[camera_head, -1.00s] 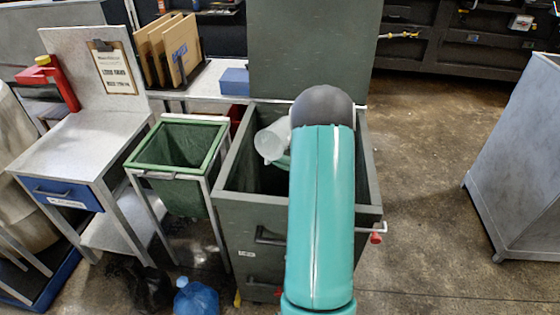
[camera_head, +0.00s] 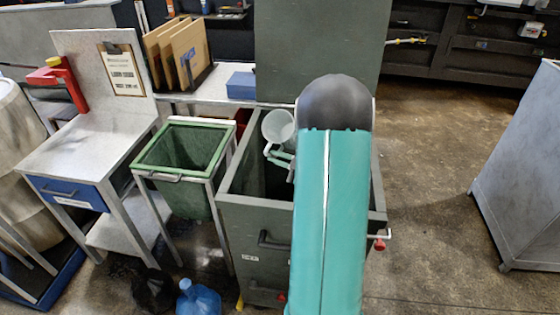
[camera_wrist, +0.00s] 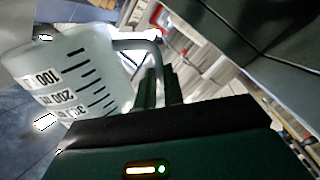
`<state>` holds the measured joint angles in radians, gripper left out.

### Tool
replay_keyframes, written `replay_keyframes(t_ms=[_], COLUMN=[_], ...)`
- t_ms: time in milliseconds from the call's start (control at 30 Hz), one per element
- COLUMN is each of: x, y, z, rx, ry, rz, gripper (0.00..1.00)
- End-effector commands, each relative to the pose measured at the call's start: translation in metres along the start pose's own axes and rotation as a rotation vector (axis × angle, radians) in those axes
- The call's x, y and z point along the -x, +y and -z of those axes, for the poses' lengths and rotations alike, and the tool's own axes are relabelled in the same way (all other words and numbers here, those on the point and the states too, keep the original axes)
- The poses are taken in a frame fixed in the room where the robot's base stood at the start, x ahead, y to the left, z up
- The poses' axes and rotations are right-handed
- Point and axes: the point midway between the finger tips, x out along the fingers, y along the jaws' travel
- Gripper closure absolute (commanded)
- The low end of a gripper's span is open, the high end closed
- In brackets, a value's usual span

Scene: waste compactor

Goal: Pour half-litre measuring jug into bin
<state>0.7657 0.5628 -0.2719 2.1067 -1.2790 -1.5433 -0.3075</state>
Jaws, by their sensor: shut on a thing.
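The half-litre measuring jug (camera_head: 278,126) is translucent white and sits above the open dark green-grey bin (camera_head: 250,214), near its back left corner. In the wrist view the jug (camera_wrist: 75,75) is tilted, with black graduation marks and numbers facing me. My gripper (camera_head: 280,158) is shut on the jug's handle; the fingers (camera_wrist: 160,88) also show in the wrist view. No liquid or stream is visible, and I cannot tell what the jug holds. My teal arm hides the bin's right part and much of its inside.
A green framed bin (camera_head: 185,150) stands just left of the dark bin. Left of it is a grey table (camera_head: 85,150) with a clipboard. A raised dark panel (camera_head: 318,50) stands behind the dark bin.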

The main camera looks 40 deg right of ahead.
Motion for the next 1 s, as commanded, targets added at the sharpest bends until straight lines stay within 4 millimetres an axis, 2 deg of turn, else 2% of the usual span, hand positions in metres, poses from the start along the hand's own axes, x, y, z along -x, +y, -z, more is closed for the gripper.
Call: replay_keyframes(t_ms=[333,1000], x=[0.000,0.002], y=[0.008,0.039], z=[0.025,0.062], rx=[-0.202,-0.526], ry=[0.007,0.018], rz=[0.001,0.004], gripper=[1.00,1.00])
